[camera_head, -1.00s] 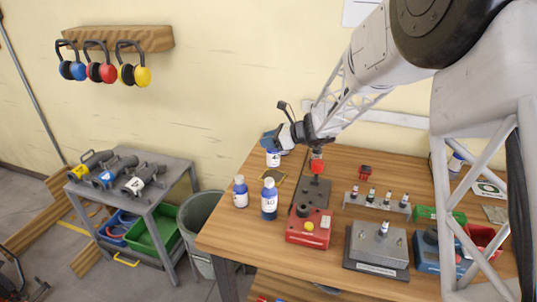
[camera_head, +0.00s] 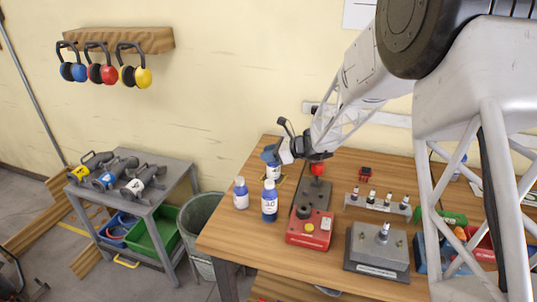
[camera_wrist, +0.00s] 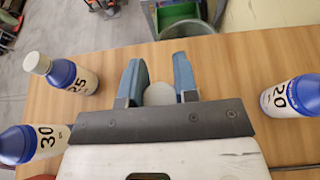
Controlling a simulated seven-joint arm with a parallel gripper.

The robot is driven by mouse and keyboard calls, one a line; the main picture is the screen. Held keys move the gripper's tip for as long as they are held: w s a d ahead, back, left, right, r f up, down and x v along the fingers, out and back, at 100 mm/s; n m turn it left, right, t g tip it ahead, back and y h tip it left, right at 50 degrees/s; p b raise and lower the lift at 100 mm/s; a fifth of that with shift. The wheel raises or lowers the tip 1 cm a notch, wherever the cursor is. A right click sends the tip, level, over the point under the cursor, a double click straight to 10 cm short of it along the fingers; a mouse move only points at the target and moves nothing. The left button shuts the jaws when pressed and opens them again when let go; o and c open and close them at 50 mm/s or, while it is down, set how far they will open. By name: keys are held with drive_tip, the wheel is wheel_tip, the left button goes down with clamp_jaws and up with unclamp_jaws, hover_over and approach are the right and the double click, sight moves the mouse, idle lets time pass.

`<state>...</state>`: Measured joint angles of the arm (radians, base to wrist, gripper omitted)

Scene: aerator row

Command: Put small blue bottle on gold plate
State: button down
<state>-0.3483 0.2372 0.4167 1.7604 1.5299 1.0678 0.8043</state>
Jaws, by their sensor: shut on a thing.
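My gripper (camera_head: 272,160) is shut on the small blue bottle (camera_head: 273,173), which has a blue upper part and a pale label. Its pale round cap (camera_wrist: 160,94) shows between the two blue fingers in the wrist view. The bottle is upright at the gold plate (camera_head: 281,179), a small gold-edged patch at the table's back left. The bottle and gripper partly cover the plate. I cannot tell whether the bottle's base touches it. The plate cannot be made out in the wrist view.
Bottles marked 25 (camera_head: 241,194) and 30 (camera_head: 269,202) stand close in front. A bottle marked 20 (camera_wrist: 292,96) stands on the wall side. A bin (camera_head: 198,215) stands left.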

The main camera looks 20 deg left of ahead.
drive_tip(key=shift+f, duration=0.1)
drive_tip(key=c, duration=0.9)
unclamp_jaws()
drive_tip(key=v, duration=1.2)
drive_tip(key=shift+d, duration=0.1)
idle(0.3)
